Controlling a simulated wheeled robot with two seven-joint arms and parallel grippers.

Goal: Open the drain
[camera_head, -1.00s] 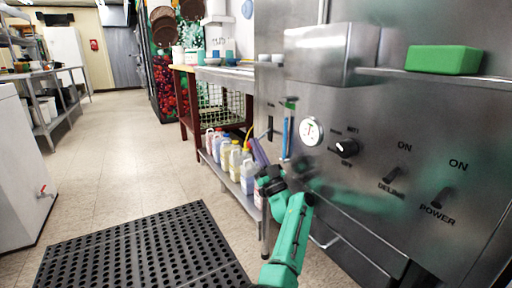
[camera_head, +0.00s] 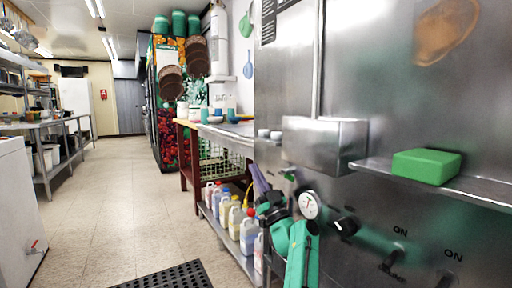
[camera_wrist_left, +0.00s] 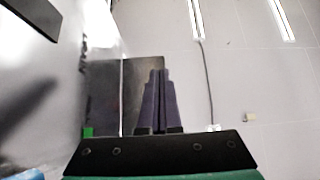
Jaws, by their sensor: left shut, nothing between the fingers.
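The steel dish machine (camera_head: 365,95) fills the right side of the head view. Its front carries a round gauge (camera_head: 310,205), a black knob (camera_head: 345,226) and a DELIME switch (camera_head: 394,260). I cannot make out which part is the drain. A small green part (camera_head: 288,173) shows below the steel box, partly hidden by my arm. My left gripper (camera_head: 260,180) is left of the gauge, with purple fingers shut and pointing up, apparently empty. In the left wrist view its fingers (camera_wrist_left: 158,100) are together with nothing between them. My right gripper is not in view.
A green sponge-like block (camera_head: 426,166) lies on the steel shelf (camera_head: 480,186). A steel box (camera_head: 325,145) juts out above the gauge. Several jugs (camera_head: 234,217) stand on a low shelf to the left. A black perforated mat (camera_head: 180,276) lies on the floor; the aisle is clear.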

